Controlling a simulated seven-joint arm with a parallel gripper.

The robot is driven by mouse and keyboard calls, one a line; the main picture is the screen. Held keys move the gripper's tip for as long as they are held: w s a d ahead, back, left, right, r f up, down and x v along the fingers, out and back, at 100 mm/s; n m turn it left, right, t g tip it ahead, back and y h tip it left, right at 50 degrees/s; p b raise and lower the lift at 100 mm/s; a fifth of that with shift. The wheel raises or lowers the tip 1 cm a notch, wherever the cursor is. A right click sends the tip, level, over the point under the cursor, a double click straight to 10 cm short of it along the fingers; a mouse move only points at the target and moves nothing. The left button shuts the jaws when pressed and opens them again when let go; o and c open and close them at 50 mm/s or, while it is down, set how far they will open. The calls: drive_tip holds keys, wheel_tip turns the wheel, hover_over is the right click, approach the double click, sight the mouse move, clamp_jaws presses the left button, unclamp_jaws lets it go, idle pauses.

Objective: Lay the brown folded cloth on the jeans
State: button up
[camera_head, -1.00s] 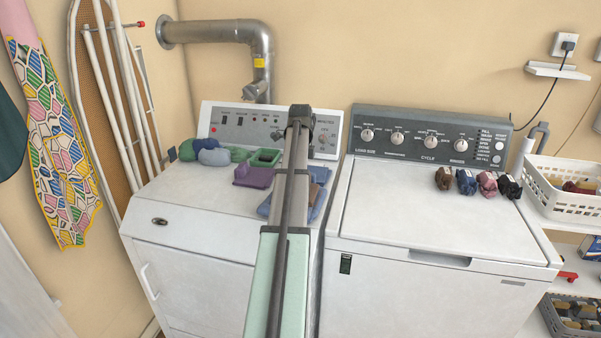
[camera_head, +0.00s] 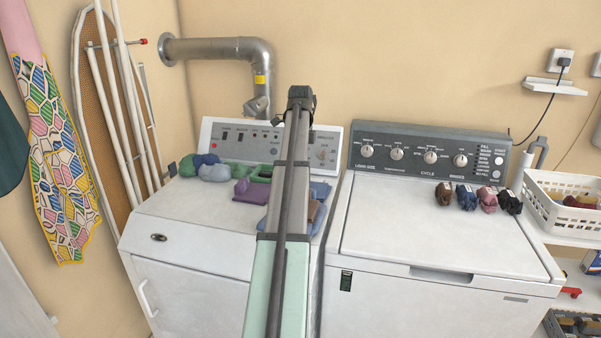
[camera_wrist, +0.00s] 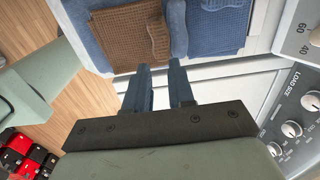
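In the wrist view a brown, waffle-textured folded cloth (camera_wrist: 115,38) lies on a blue cloth that looks like folded jeans (camera_wrist: 88,50).
The left machine (camera_head: 180,215) also bears purple cloth (camera_head: 250,190), a green tray-like item and several coloured bundles. The right machine (camera_head: 420,235) has several small bundles (camera_head: 465,195) near its panel and a clear lid. A white basket (camera_head: 560,200) stands at far right.

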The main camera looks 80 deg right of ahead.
drive_tip(key=shift+r, duration=0.8)
